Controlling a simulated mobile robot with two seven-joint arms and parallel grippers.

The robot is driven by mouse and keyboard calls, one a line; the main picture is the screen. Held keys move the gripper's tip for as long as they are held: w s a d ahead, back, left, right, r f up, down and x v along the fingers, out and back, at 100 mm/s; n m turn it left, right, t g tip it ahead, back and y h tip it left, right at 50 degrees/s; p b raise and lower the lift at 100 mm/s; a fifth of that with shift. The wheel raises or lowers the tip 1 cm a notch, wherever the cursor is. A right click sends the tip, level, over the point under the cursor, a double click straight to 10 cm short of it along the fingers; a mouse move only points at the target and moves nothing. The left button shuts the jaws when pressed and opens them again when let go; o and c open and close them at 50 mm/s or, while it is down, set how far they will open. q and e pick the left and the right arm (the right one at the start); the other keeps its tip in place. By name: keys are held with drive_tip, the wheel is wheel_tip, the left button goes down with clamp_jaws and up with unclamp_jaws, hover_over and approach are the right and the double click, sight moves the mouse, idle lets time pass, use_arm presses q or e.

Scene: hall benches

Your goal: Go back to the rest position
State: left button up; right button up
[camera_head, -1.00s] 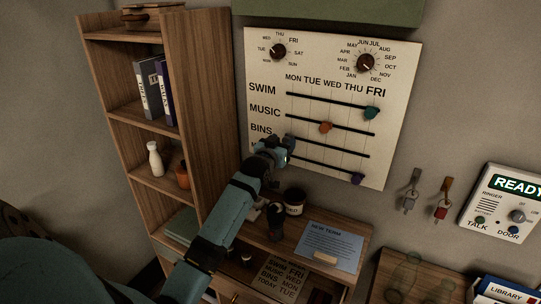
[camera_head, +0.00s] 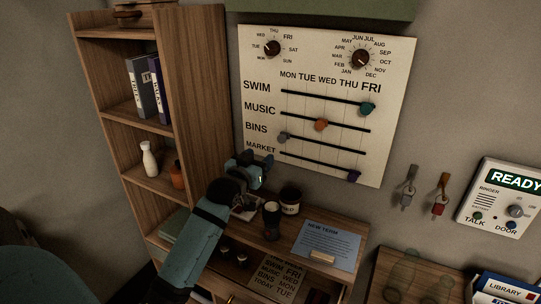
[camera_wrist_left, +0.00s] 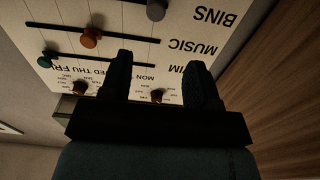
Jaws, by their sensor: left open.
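My left gripper (camera_head: 258,172) is open and empty, in front of the lower left edge of the white planner board (camera_head: 400,60). The left wrist view shows its two fingers apart (camera_wrist_left: 158,75) with nothing between them. The grey BINS slider knob (camera_head: 284,138) is at the left end of its track, under MON, apart from the gripper. The teal SWIM knob (camera_head: 366,109) is under FRI, the orange MUSIC knob (camera_head: 321,125) under WED, and the purple MARKET knob (camera_head: 354,176) near the right end. My right gripper is not in view.
A wooden shelf unit (camera_head: 200,90) stands close left of the board. Keys (camera_head: 407,199) hang at right.

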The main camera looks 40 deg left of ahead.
use_arm(q)
drive_tip(key=s+d+f+m+g+h, duration=0.2)
drive_tip(key=s+d+f+g, duration=0.3)
drive_tip(key=s+d+f, duration=0.5)
drive_tip(key=s+d+f+m+g+h, duration=0.2)
drive_tip(key=s+d+f+g, duration=0.4)
drive_tip(key=s, duration=0.5)
drive_tip(key=s+d+f+g, duration=0.3)
drive_tip(key=s+d, duration=0.3)
drive_tip(key=s, duration=0.5)
drive_tip(key=w+d+f+m+t+h+p, duration=0.1)
drive_tip(key=w+d+f+t+h+p, duration=0.2)
drive_tip(key=w+d+f+t, duration=0.3)
wheel_tip(320, 180, down, 4)
drive_tip(key=shift+w+f+m+t, duration=0.1)
drive_tip(key=shift+w+m+t, duration=0.25)
drive_tip(key=shift+t, duration=0.35)
drive_tip(key=shift+a, duration=0.15)
